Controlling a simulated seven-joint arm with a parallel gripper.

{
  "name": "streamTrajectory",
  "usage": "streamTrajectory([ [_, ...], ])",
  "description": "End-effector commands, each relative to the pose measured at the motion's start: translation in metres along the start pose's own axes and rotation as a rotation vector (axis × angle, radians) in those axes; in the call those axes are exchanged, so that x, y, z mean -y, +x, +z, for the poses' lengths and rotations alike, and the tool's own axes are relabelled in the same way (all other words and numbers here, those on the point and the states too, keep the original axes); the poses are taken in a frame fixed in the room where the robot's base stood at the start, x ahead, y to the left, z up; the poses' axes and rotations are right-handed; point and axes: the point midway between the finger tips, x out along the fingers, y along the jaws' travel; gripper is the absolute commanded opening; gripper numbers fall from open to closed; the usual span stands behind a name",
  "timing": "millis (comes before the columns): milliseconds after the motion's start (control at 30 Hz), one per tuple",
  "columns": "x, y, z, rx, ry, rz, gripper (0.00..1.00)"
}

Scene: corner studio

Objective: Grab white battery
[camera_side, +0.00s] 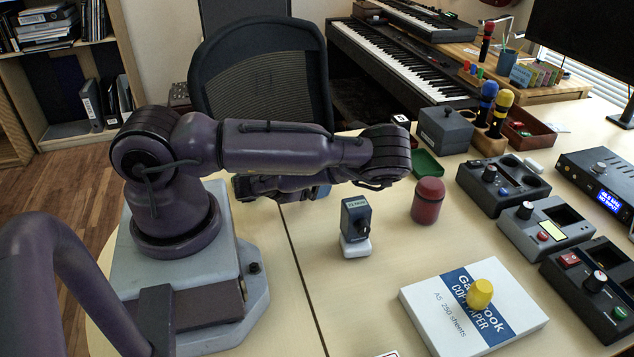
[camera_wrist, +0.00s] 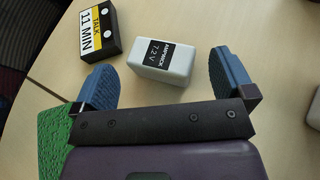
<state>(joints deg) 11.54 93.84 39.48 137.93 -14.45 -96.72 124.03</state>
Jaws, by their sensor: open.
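The white battery (camera_wrist: 180,68) lies in the wrist view, a white block with a black label reading "AMPBRICK 7.2 V". My gripper (camera_wrist: 162,76) is open, with one blue finger to the left of the battery and one to the right. Clear gaps show on both sides, and nothing is held. I cannot tell how far above the table the fingers are. In the side view my gripper is mostly hidden by my arm, with a bit of blue finger showing, and I cannot make out this battery there.
A black-and-yellow box (camera_wrist: 101,34) marked "11 MIN" lies just left of the battery. Something green (camera_wrist: 50,125) is at the wrist view's lower left. A dark box on a white base (camera_side: 356,222), a red cylinder (camera_side: 427,201) and a copy-paper pack (camera_side: 425,310) stand on the table.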

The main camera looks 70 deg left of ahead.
Motion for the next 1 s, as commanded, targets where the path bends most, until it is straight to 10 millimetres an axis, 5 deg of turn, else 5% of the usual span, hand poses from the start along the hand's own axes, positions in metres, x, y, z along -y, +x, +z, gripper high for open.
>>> streamTrajectory([
  [233,0.000,0.030,0.001,0.001,-0.004,0.001,1.00],
  [567,0.000,0.036,0.000,-0.002,-0.004,0.002,1.00],
  [767,0.000,0.036,0.000,-0.002,-0.004,0.002,0.56],
  [1000,0.000,0.035,0.002,0.000,-0.004,0.002,0.55],
])
